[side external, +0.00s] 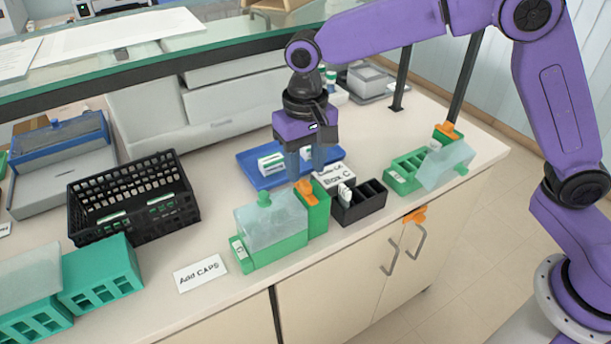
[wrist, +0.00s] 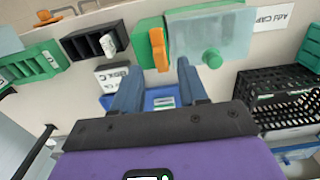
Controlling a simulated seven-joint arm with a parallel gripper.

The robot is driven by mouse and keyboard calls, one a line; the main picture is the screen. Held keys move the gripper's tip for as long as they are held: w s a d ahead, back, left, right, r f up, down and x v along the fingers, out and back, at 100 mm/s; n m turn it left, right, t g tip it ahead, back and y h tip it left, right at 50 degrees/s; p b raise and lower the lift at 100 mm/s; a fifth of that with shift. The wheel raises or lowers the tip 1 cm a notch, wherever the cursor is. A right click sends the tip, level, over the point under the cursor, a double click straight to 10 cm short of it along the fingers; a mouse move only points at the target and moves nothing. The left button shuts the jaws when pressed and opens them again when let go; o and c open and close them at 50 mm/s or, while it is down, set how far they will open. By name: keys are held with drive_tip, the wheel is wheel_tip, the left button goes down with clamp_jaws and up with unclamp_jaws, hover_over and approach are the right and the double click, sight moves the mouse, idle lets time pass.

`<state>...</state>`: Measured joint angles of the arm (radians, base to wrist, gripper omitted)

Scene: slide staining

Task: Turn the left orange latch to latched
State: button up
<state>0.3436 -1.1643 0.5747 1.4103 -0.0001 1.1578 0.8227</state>
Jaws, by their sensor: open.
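The left orange latch (side external: 304,190) sits on the end of a green box (side external: 318,212) with a translucent lid (side external: 270,218). In the wrist view the orange latch (wrist: 158,48) is an upright bar beside the lid's edge, with the green knob (wrist: 212,58) to its right. My gripper (side external: 306,174) is open and empty, pointing down just above the latch. In the wrist view my gripper's (wrist: 158,66) two blue fingers lie on either side of the latch's line. I cannot tell whether they touch it.
A black slotted rack (side external: 360,202) stands close to the right of the box. A second green box (side external: 407,170) with an orange latch (side external: 447,130) is farther right. A blue tray (side external: 262,178) lies behind, and a black basket (side external: 133,198) stands left. Counter is bare around the "Add CAPS" label (side external: 200,273).

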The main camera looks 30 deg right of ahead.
sight(306, 183)
drive_tip(key=shift+f, duration=1.85)
clamp_jaws()
